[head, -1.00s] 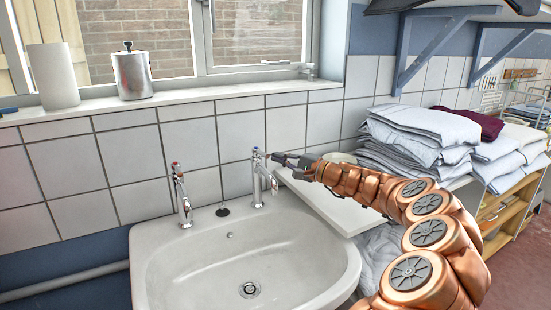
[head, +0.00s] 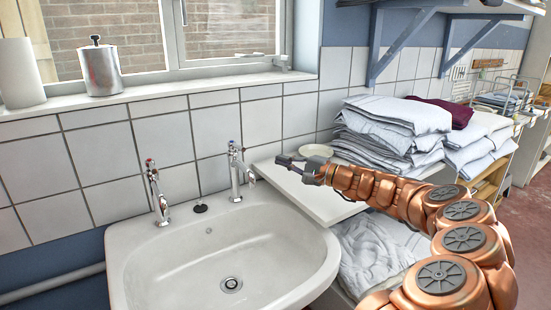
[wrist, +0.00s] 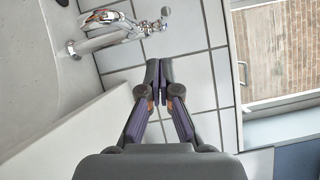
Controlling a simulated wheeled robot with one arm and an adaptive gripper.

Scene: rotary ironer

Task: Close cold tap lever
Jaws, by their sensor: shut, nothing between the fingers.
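The cold tap (head: 237,177) is the right-hand chrome tap on the sink's back rim, with a blue-marked top and a small lever (head: 233,146). It stands upright, its spout over the basin. My gripper (head: 279,160) is to the right of this tap, level with its upper part and apart from it, above the white board. Its fingers are together and hold nothing. In the wrist view the fingertips (wrist: 158,70) meet in front of the tiles, and a chrome tap (wrist: 110,32) lies to their upper left, clear of them. I cannot tell the lever's exact angle.
The left tap (head: 157,192) has a red mark. The white sink (head: 215,275) lies below. A white board (head: 300,195) with a small dish (head: 316,151) is right of it. Folded linen (head: 385,135) is piled behind my arm. The tiled wall and windowsill are behind the taps.

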